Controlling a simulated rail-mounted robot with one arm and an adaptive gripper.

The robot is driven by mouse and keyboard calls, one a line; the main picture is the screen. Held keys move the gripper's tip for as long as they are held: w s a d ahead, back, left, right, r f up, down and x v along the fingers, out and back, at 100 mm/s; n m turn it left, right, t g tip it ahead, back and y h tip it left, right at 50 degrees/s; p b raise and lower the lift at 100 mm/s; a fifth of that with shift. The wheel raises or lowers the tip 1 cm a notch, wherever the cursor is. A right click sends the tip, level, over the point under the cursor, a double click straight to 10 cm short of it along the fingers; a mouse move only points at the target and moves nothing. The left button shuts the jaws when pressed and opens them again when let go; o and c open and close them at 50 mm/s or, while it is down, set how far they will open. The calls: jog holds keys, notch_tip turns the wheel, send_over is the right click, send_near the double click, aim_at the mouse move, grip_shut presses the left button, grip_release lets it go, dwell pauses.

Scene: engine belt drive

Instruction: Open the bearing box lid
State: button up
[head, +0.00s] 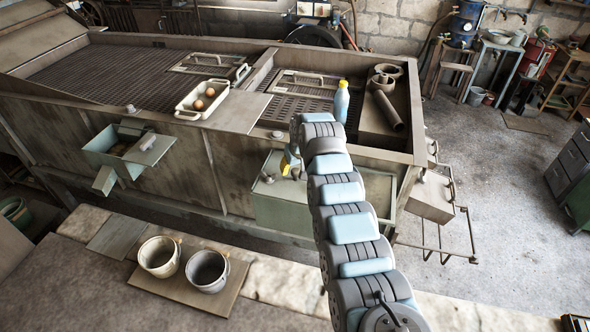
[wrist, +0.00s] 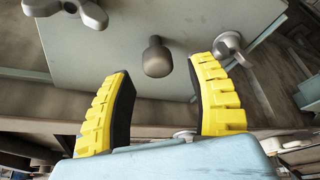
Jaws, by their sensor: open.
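A grey-green box (head: 285,212) sticks out from the front of the long machine, below and around my gripper. I take it to be the bearing box. In the wrist view its flat lid (wrist: 105,50) carries a dark round knob (wrist: 157,57) near the middle. A metal wing nut (wrist: 228,42) sits at the lid's right edge, and another (wrist: 80,10) shows at top left. My gripper (wrist: 158,70) is open, its yellow and black fingers on either side of the knob in the picture. I cannot tell whether they touch the lid. In the head view my arm partly hides the box.
A blue bottle (head: 341,102) stands on the machine behind my arm. A white tray with eggs (head: 202,101) rests on the machine top. A small green hopper (head: 128,150) juts out at left. Two pots (head: 160,257) stand on a board in front.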

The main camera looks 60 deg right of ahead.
jog(key=shift+w+d+f, duration=0.15)
jog(key=shift+f, duration=0.5)
jog(key=shift+f, duration=0.1)
grip_shut()
